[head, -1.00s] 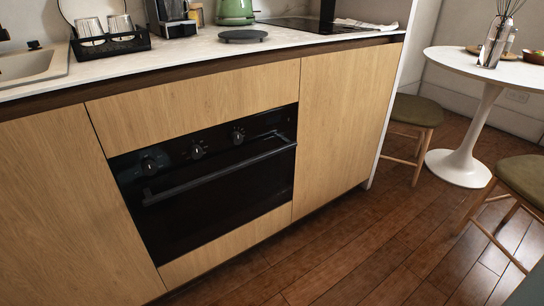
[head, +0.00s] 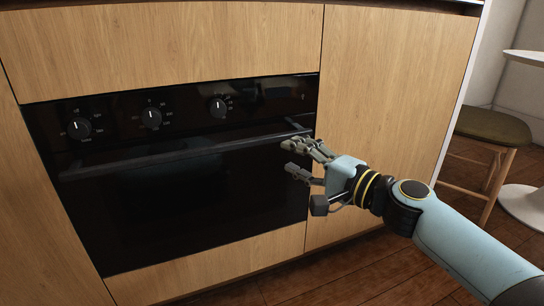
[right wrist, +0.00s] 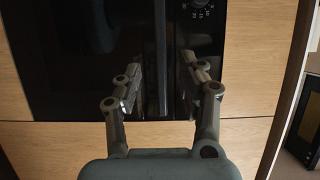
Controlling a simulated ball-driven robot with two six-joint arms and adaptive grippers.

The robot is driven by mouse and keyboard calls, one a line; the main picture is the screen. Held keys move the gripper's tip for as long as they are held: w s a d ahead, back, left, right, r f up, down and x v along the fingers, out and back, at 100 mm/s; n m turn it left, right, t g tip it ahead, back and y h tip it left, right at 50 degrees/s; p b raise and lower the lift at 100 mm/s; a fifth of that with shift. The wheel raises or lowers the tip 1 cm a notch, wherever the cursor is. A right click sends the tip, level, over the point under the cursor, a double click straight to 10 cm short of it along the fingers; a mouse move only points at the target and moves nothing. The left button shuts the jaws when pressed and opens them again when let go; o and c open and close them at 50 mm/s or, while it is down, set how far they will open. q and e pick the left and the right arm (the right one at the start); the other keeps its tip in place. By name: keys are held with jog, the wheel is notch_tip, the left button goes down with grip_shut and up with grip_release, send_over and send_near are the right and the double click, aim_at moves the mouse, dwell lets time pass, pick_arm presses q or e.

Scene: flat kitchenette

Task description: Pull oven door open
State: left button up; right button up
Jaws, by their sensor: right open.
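The black oven (head: 200,200) is built into the wooden cabinet front, and its door looks shut. Its long dark handle bar (head: 190,152) runs across the upper door, below three knobs. My right gripper (head: 302,158) is open in front of the right end of the handle. In the right wrist view the handle (right wrist: 161,60) runs upright in the picture, between the two spread fingers of my right gripper (right wrist: 160,88). The fingers look clear of the bar on both sides; the depth between them and it is hard to tell. My left gripper is not in view.
Wooden cabinet panels (head: 390,90) flank the oven. A stool (head: 490,130) and a white table (head: 525,200) stand at the right. The wooden floor (head: 340,280) shows in front of the cabinets.

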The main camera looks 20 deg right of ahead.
aim_at(262, 143)
jog(key=x, duration=1)
jog(key=shift+w+a, duration=0.15)
jog(key=shift+w, duration=0.2)
grip_shut()
